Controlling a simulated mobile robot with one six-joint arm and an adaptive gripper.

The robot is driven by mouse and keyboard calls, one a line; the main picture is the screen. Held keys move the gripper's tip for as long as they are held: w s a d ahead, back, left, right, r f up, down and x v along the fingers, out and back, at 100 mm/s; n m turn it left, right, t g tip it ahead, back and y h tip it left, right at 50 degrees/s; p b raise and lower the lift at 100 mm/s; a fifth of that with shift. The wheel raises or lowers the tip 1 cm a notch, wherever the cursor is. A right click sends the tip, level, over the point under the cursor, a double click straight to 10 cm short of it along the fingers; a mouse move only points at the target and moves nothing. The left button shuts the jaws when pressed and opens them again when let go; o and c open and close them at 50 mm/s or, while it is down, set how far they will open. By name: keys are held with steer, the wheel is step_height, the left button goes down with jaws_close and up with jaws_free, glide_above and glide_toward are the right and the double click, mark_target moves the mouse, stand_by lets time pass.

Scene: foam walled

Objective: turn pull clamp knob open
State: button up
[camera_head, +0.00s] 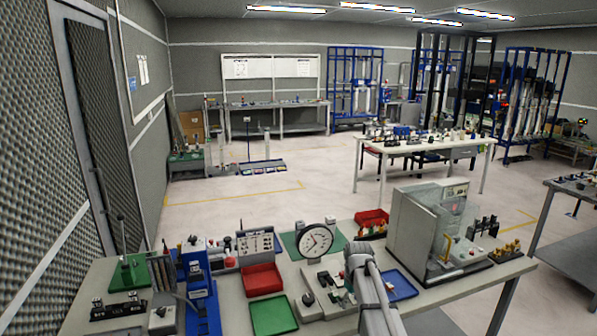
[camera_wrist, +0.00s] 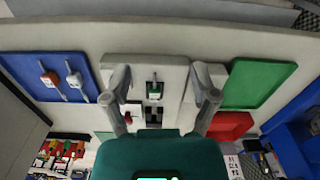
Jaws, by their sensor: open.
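My gripper (camera_wrist: 158,78) is open in the wrist view, with one finger on each side of a small fixture on a pale base plate (camera_wrist: 145,64). The fixture has a green-and-white part (camera_wrist: 154,88) above a dark slot. A red part (camera_wrist: 130,112) shows beside the left finger, partly covered. I cannot tell for sure which part is the pull clamp knob. Nothing is seen held. In the head view the pale fixture plate (camera_head: 322,302) carries a dark round knob (camera_head: 307,298); my arm covers its right side.
A blue tray (camera_wrist: 40,70) and a green tray (camera_wrist: 262,82) lie either side of the plate. In the head view, a dial gauge (camera_head: 316,241) stands behind it, a clear-fronted machine (camera_head: 418,228) at right, and red (camera_head: 262,281) and green (camera_head: 274,315) trays at left.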

steer(key=s+f+m+b, duration=0.2)
steer(key=s+f+b, duration=0.1)
steer(key=s, duration=0.8)
steer(key=s+f+m+b, duration=0.2)
steer(key=s+f+b, duration=0.1)
steer(key=s, duration=0.7)
steer(key=shift+s+f+m+b, duration=0.35)
steer(key=shift+f+m+b, duration=0.05)
steer(key=shift+f, duration=0.3)
